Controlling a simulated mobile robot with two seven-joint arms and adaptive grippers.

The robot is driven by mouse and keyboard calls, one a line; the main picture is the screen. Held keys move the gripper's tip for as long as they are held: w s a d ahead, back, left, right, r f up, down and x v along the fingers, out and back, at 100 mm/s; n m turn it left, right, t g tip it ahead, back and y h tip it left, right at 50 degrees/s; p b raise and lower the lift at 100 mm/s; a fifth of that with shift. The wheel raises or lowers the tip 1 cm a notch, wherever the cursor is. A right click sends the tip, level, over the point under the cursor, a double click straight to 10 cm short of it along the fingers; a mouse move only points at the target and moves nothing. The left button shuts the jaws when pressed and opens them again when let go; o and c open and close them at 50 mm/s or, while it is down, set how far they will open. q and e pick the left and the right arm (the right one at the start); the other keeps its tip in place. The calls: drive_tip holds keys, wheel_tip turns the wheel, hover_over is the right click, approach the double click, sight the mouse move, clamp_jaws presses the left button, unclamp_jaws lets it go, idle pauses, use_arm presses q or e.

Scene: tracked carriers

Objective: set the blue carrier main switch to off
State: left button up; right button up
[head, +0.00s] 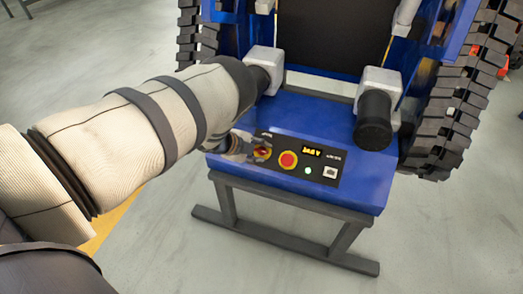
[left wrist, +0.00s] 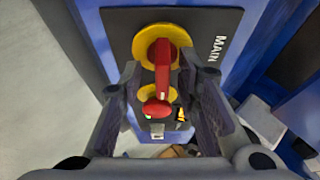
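The blue carrier (head: 290,118) stands ahead with a black control panel on its front deck. The main switch is a red handle on a yellow disc at the panel's left end (head: 262,152). In the left wrist view the main switch (left wrist: 162,65) fills the upper middle, its handle in line with the "MAIN" lettering's side of the panel. My left gripper (head: 240,146) is at the switch; in the left wrist view its fingers (left wrist: 168,80) stand apart on either side of the handle, with gaps showing. My right gripper is in neither view.
Right of the switch are a red push button (head: 288,160), a lit display (head: 312,151), a green light (head: 308,170) and a white socket (head: 330,172). Black tracks (head: 465,100) flank the carrier. Grey floor lies clear in front.

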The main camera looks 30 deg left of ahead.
use_arm(q)
drive_tip(key=shift+r, duration=0.1)
clamp_jaws()
drive_tip(key=n+t, duration=0.1)
drive_tip(key=n, duration=0.2)
drive_tip(key=n+t+y, duration=0.1)
drive_tip(key=n, duration=0.2)
drive_tip(key=shift+n, duration=0.4)
drive_tip(key=n+y, duration=0.1)
drive_tip(key=n, duration=0.2)
drive_tip(key=n+t+y, duration=0.1)
drive_tip(key=n, duration=0.2)
drive_tip(key=shift+t, duration=0.3)
drive_tip(key=n+y, duration=0.1)
drive_tip(key=n, duration=0.2)
drive_tip(key=n+y, duration=0.1)
drive_tip(key=n, duration=0.2)
drive_tip(key=shift+w+y, duration=0.1)
drive_tip(key=shift+y, duration=0.3)
drive_tip(key=shift+n, duration=0.5)
